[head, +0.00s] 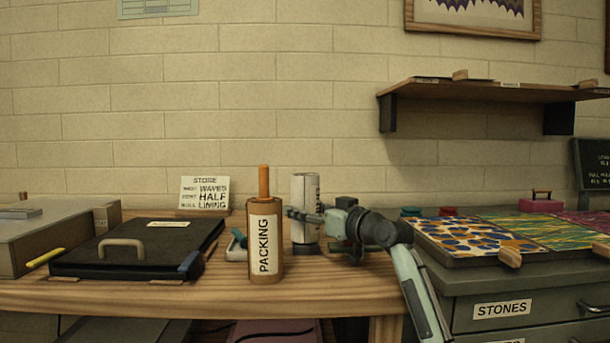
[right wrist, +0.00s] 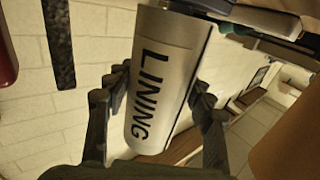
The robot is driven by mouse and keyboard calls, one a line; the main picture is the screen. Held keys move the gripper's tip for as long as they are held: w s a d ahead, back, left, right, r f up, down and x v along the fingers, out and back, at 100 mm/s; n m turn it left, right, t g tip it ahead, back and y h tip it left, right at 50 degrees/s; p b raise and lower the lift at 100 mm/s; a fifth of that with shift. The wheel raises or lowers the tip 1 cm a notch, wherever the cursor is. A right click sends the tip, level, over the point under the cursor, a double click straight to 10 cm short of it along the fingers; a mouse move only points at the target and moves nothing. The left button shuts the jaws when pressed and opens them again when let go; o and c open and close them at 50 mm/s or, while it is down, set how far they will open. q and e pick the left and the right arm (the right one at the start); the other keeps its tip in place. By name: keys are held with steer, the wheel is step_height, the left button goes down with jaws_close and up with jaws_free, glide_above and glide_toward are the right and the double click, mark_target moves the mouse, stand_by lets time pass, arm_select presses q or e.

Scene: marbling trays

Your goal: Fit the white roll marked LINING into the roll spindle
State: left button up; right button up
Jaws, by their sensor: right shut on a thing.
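The white roll marked LINING (head: 305,188) stands upright behind and to the right of the brown PACKING roll in the head view. In the right wrist view the LINING roll (right wrist: 165,75) fills the middle, between the fingers. My right gripper (head: 305,216) is shut on it around its middle; its fingers (right wrist: 160,110) lie on both sides. A dark round piece (head: 306,248) shows under the roll; I cannot tell whether they touch. I cannot tell for certain which part is the roll spindle. My left gripper is not in view.
A black lidded case (head: 95,262) lies left, and a small card (head: 204,190) stands behind. Patterned sheets (head: 480,234) lie on the grey cabinet at right. A wall shelf (head: 480,91) hangs above.

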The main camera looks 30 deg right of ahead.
steer(key=shift+f, duration=0.4)
stand_by(0.7)
steer(key=shift+r+p, duration=0.15)
steer(key=shift+p, duration=0.2)
steer(key=shift+r, duration=0.2)
stand_by(0.7)
steer(key=shift+p, duration=0.45)
stand_by(0.4)
steer(key=shift+a+f, duration=0.1)
steer(key=shift+f, duration=0.3)
stand_by(0.4)
steer(key=shift+r, duration=0.1)
stand_by(0.3)
